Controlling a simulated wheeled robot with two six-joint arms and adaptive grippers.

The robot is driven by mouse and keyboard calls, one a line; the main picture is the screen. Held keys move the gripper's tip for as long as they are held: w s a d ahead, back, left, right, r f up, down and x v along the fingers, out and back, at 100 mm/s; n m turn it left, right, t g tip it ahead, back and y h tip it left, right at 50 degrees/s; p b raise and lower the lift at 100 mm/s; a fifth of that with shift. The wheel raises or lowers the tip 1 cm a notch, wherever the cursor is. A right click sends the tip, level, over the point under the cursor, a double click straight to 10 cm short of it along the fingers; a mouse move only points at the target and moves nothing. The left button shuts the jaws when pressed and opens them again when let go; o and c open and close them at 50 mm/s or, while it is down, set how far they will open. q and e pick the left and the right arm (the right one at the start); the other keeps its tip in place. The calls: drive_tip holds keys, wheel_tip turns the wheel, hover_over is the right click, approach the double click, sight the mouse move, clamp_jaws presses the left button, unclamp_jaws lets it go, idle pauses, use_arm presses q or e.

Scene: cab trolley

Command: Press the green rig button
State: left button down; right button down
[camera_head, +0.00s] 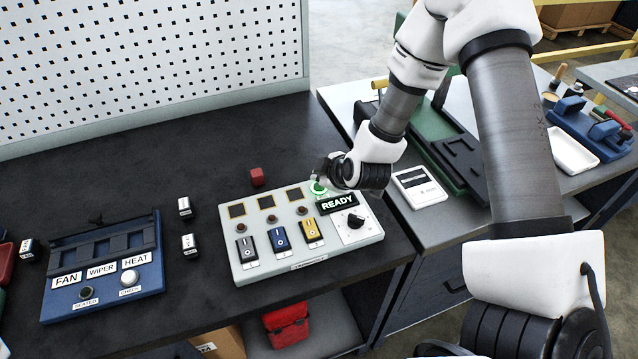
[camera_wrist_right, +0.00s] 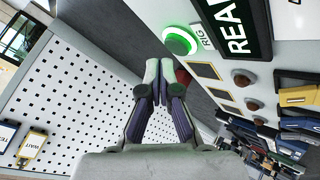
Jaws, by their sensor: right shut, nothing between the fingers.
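The green rig button (camera_head: 318,187) sits at the upper right of a light grey panel (camera_head: 262,264), above the READY display (camera_head: 337,203). My right gripper (camera_head: 325,178) is at the button in the head view, partly covering it. In the right wrist view the button (camera_wrist_right: 180,40) is lit green with a RIG label beside it. The shut, empty fingertips (camera_wrist_right: 158,68) show just below and left of it there, and I cannot tell whether they touch it. My left gripper is not in view.
The panel carries yellow, blue and black switches and a dial (camera_head: 355,221). A blue FAN/WIPER/HEAT box (camera_head: 150,283) stands left, with small rocker pieces (camera_head: 190,244) between. A white pegboard (camera_head: 150,60) rises at the back.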

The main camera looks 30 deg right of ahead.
idle(0.4)
drive_tip(key=shift+f, duration=0.45)
drive_tip(key=shift+f+b, duration=0.35)
drive_tip(key=shift+f, duration=0.05)
idle(0.3)
drive_tip(key=shift+s+r+p, duration=0.1)
drive_tip(key=shift+r+p, duration=0.8)
drive_tip(key=shift+p, duration=0.05)
wheel_tip(320, 180, up, 6)
drive_tip(key=p, duration=0.6)
